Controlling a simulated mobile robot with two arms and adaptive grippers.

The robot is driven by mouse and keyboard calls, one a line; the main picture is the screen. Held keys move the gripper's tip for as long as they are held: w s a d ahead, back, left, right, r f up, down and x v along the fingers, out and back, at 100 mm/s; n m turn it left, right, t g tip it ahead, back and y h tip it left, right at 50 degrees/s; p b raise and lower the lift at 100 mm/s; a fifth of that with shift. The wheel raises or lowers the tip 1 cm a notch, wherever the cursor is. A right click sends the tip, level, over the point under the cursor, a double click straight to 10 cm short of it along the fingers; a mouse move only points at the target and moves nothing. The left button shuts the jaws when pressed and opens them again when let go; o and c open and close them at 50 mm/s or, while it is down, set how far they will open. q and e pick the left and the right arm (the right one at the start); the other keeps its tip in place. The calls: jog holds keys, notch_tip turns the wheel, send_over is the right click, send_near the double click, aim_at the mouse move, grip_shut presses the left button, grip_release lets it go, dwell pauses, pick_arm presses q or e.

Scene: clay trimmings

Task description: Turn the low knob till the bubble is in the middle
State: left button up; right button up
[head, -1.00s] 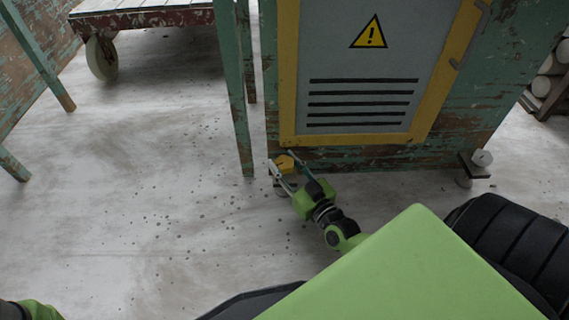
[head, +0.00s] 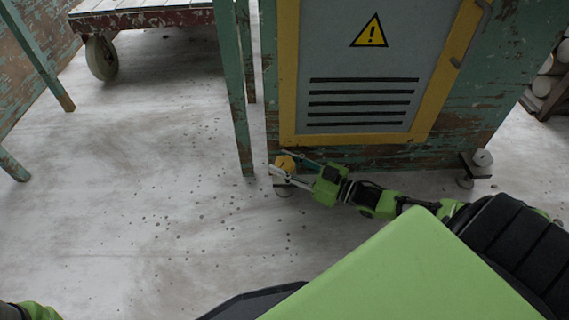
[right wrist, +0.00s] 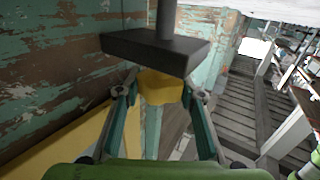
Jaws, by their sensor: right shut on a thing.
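The low knob (head: 286,163) is a small yellow-orange lobed knob at the lower left corner of the cabinet, close to the floor. In the right wrist view the knob (right wrist: 160,87) sits under a dark flat bracket (right wrist: 155,50) with a rod. My right gripper (head: 277,161) is shut on the knob, one finger on each side; the right wrist view shows both fingers against it. No bubble or level can be made out in these views. Only a green and dark piece of my left arm shows at the bottom left corner of the head view; its fingers are not visible.
The worn green cabinet (head: 500,95) has a grey yellow-framed door with a warning sign (head: 370,32). A green post (head: 236,100) stands just left of the held knob. A wheeled cart (head: 140,16) is behind. Crumbs dot the open floor.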

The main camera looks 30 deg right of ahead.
jog(key=shift+n+g+y, duration=2.2)
jog(key=shift+n+y, duration=0.1)
jog(key=shift+y, duration=0.6)
jog(key=o, duration=1.1)
jog(key=v, duration=1.2)
jog(key=shift+w+d, duration=0.1)
jog(key=shift+w, duration=0.05)
